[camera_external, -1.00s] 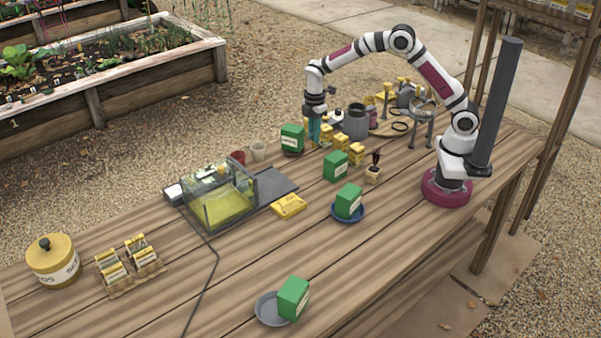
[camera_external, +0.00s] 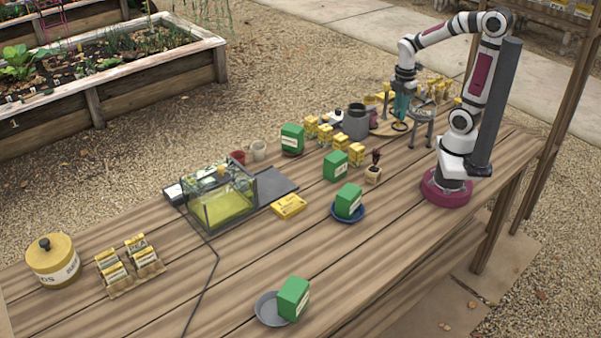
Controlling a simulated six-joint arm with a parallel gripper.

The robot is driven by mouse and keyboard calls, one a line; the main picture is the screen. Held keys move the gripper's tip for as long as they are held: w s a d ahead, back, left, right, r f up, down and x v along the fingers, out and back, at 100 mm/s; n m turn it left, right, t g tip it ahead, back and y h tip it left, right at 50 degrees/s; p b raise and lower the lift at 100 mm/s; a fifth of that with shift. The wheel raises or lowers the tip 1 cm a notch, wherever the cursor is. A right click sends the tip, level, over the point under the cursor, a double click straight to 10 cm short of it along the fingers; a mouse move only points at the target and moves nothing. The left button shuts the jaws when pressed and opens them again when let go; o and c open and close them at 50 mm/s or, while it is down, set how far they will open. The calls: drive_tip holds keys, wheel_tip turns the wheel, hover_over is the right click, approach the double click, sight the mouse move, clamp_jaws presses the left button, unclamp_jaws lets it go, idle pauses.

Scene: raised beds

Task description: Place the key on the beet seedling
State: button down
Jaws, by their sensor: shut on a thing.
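The beet seedling (camera_external: 375,158) is a small dark red plant in a pale square pot (camera_external: 373,175). It stands on the table to the right of the green boxes. My gripper (camera_external: 401,116) has teal fingers pointing down. It is over the back right part of the table, behind and to the right of the seedling and apart from it. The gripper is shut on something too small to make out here. I cannot pick out the key anywhere in view.
Green boxes (camera_external: 335,166) and small yellow-labelled packets (camera_external: 356,155) stand left of the seedling. A grey can (camera_external: 356,121) and a grey stand (camera_external: 427,128) are near my gripper. A glass tank (camera_external: 219,198) stands left.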

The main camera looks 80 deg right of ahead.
drive_tip(key=shift+a+f, duration=0.1)
drive_tip(key=shift+a, duration=0.05)
drive_tip(key=w+a+f, duration=0.2)
drive_tip(key=a+f, duration=0.1)
drive_tip(key=w+a+f, duration=0.2)
drive_tip(key=a+f, duration=0.1)
drive_tip(key=w+a+f, duration=0.3)
drive_tip(key=f, duration=0.1)
drive_tip(key=shift+w+f, duration=0.1)
drive_tip(key=shift+f, duration=0.35)
drive_tip(key=shift+f, duration=0.15)
drive_tip(key=c, duration=0.8)
unclamp_jaws()
drive_tip(key=shift+c, duration=0.2)
